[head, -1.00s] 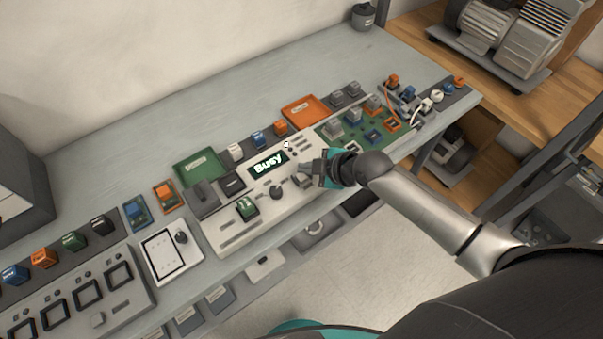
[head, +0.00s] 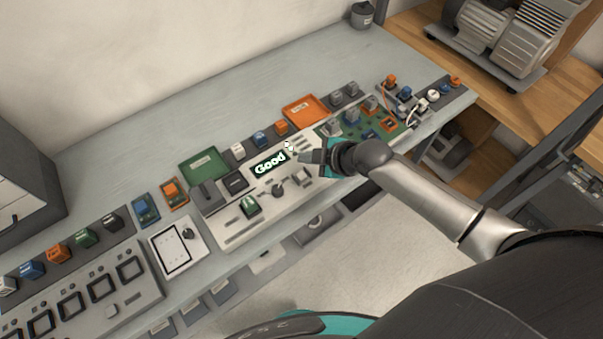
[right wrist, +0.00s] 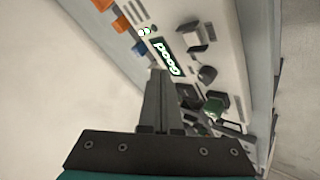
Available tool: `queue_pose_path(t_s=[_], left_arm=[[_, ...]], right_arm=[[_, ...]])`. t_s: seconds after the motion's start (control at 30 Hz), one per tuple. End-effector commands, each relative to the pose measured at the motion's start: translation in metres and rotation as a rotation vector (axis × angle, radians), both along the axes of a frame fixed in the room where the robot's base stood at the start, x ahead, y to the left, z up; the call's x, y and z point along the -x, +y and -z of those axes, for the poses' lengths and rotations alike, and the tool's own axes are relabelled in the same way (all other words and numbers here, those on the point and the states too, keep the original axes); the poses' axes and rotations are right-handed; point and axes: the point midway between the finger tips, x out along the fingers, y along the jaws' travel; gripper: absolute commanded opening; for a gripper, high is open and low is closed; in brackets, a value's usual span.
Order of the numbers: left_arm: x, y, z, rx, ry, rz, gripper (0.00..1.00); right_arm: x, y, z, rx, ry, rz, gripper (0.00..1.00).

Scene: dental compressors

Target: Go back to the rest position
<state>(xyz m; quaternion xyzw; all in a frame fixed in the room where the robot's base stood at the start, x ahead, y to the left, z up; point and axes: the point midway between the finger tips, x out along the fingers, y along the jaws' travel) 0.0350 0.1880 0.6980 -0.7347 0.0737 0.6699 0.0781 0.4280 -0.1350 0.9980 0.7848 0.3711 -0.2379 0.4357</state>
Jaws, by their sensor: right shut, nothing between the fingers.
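My right gripper (head: 308,156) is shut and empty. It hangs just above the right part of the white test panel (head: 237,231), beside the lit display (head: 270,164), which reads "Good". In the right wrist view the shut fingers (right wrist: 159,75) point at the panel, with the same display (right wrist: 167,57) just past their tips. A green block (head: 250,206) sits on the panel and also shows in the right wrist view (right wrist: 213,107). My left gripper is not in view.
A green tray (head: 204,164) and an orange tray (head: 305,109) stand behind the panel. Several small coloured blocks line the bench. A green circuit board (head: 385,124) lies right of the panel. A grey box (head: 25,185) stands at the left.

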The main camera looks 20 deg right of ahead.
Motion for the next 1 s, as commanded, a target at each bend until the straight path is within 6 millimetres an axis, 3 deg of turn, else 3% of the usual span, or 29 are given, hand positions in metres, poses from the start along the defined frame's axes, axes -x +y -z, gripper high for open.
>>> queue_pose_path(t_s=[0.3,0.43,0.67,0.8,1.0], left_arm=[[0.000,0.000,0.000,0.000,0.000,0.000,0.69],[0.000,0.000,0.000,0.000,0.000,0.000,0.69],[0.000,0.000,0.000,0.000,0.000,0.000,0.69],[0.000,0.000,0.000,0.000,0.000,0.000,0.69],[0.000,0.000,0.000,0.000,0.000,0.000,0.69]], right_arm=[[0.000,0.000,0.000,-0.001,0.001,0.000,0.00],[0.013,0.011,0.000,-0.025,0.036,0.018,0.00],[0.082,0.040,-0.011,-0.129,0.249,0.225,0.00],[0.123,0.031,-0.024,-0.166,0.373,0.441,0.00],[0.164,0.009,-0.039,-0.192,0.476,0.698,0.00]])
